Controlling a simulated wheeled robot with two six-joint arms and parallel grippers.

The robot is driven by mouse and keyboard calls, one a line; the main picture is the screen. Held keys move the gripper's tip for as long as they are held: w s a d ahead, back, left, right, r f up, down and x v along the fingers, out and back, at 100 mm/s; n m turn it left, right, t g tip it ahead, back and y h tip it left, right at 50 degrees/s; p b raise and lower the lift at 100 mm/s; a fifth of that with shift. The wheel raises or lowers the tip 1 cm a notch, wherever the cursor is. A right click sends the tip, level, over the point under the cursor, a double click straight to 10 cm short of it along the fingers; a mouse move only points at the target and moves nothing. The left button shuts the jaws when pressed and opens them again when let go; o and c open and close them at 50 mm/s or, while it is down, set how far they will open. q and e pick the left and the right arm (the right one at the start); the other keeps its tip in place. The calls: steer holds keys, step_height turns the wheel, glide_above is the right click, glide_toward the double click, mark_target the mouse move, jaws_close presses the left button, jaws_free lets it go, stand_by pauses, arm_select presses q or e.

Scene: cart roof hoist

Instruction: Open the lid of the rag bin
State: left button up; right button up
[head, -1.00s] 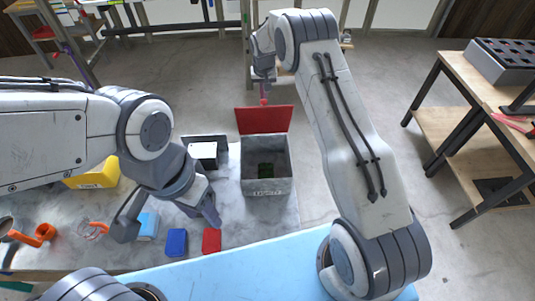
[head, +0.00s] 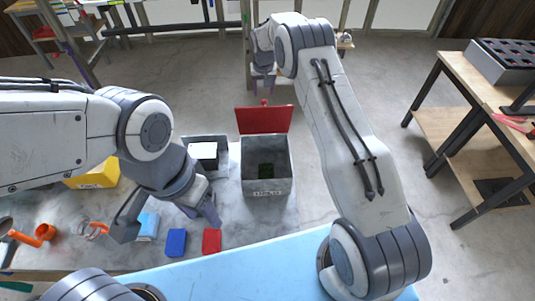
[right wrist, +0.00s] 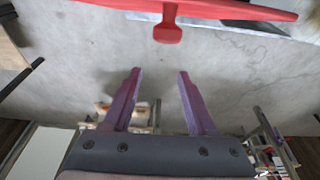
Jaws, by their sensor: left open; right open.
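The rag bin (head: 267,187) is a grey metal box on the table with a dark green thing inside. Its red lid (head: 264,120) stands raised at the far edge, leaving the bin open. The lid and its red handle (right wrist: 167,30) show at the top of the right wrist view. My right gripper (head: 263,88) is open and empty, just beyond the lid, its fingers (right wrist: 158,95) apart from the handle. My left gripper (head: 170,222) is open over the table left of the bin, near the blue and red blocks.
A dark tray with a white block (head: 204,151) stands left of the bin. A blue block (head: 176,242), a red block (head: 212,241), a light blue block (head: 148,226) and a yellow bin (head: 95,177) are on the table. A wooden bench (head: 445,125) stands at the right.

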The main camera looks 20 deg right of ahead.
step_height(320, 180, up, 8)
steer(key=p, duration=0.4)
stand_by(0.5)
stand_by(0.4)
steer(key=s+a+r+n+g+y+b, duration=0.15)
steer(key=s+a+n+b, duration=0.25)
steer(key=s+a+b, duration=1)
steer(key=s+f+n+b, duration=0.2)
steer(key=s+f, duration=0.2)
steer(key=s, duration=1.3)
steer(key=s+f+n+g+b, duration=0.1)
steer(key=s+f+n+b, duration=0.2)
steer(key=s, duration=1.5)
steer(key=shift+s+f, duration=0.2)
steer(key=shift+f, duration=0.25)
